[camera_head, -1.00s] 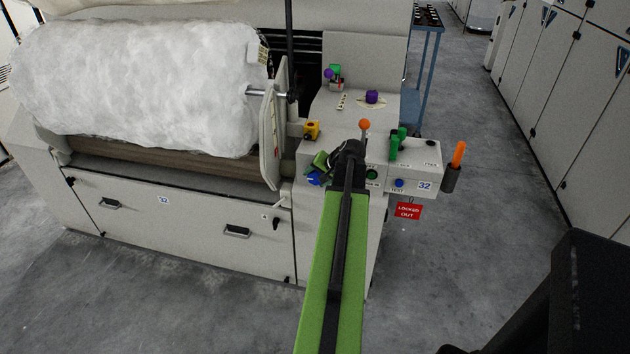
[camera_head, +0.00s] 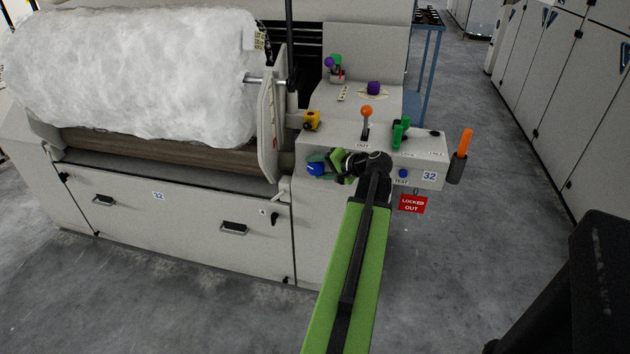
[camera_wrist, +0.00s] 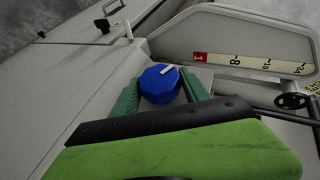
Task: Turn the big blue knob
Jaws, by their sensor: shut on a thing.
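The big blue knob (camera_head: 316,169) sits on the front of the grey machine's control housing, at the left end of the panel. In the wrist view the knob (camera_wrist: 160,84) shows a faceted blue face with a white pointer line aimed to the upper right. My gripper (camera_head: 326,163) reaches it from the right. In the wrist view its two green fingers lie on either side of the knob, shut on it. The knob's lower side is hidden behind my gripper.
A yellow box with a dark button (camera_head: 312,120) is above the knob. An orange-balled lever (camera_head: 366,112), green handles (camera_head: 400,132), a small blue button (camera_head: 403,174) and a red tag (camera_head: 413,204) are to the right. Open floor (camera_head: 450,260) lies right of the machine.

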